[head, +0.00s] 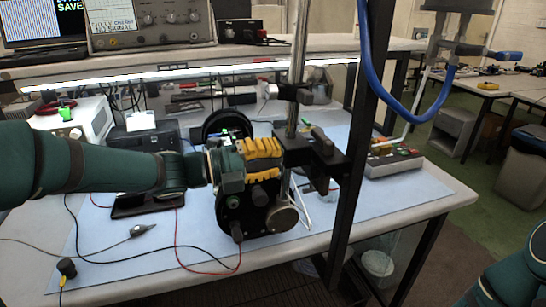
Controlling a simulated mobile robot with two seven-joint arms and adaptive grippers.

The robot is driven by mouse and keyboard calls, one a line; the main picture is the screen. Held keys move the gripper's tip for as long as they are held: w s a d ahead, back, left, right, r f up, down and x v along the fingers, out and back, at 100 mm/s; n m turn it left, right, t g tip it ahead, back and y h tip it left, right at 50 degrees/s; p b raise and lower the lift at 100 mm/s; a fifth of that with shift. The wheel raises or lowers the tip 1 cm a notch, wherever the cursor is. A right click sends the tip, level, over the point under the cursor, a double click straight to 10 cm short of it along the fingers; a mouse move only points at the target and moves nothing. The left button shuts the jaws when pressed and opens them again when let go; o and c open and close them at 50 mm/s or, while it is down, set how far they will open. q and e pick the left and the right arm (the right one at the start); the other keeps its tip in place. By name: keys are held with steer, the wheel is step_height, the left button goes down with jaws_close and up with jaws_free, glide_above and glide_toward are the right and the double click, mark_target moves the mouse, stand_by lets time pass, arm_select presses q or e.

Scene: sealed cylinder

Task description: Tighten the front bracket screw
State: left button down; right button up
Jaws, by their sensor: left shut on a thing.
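A black bracket (322,158) is clamped on the upright steel rod (297,75) at the centre, with a dark knob-like part on it. My left arm reaches in from the left. Its gripper (264,165), a cluster of yellow and black parts, is close against the bracket's left side. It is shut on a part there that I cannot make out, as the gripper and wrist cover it. Which part is the front bracket screw cannot be told. My right gripper is out of view; only a piece of my right arm shows at the lower right.
A dark post (352,145) stands just right of the bracket. A blue hose (405,114) hangs beyond it. A grey box with buttons (393,162) sits on the blue mat (310,228) at the right. A probe (142,230) and loose cables lie at the front left.

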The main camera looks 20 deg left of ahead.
arm_select(q)
steer(key=shift+f+m, duration=0.15)
steer(key=shift+m, duration=1.95)
steer(key=c, duration=0.8)
jaws_free()
steer(key=shift+s+a, duration=0.1)
steer(key=shift+o, duration=0.2)
steer(key=v, duration=1.2)
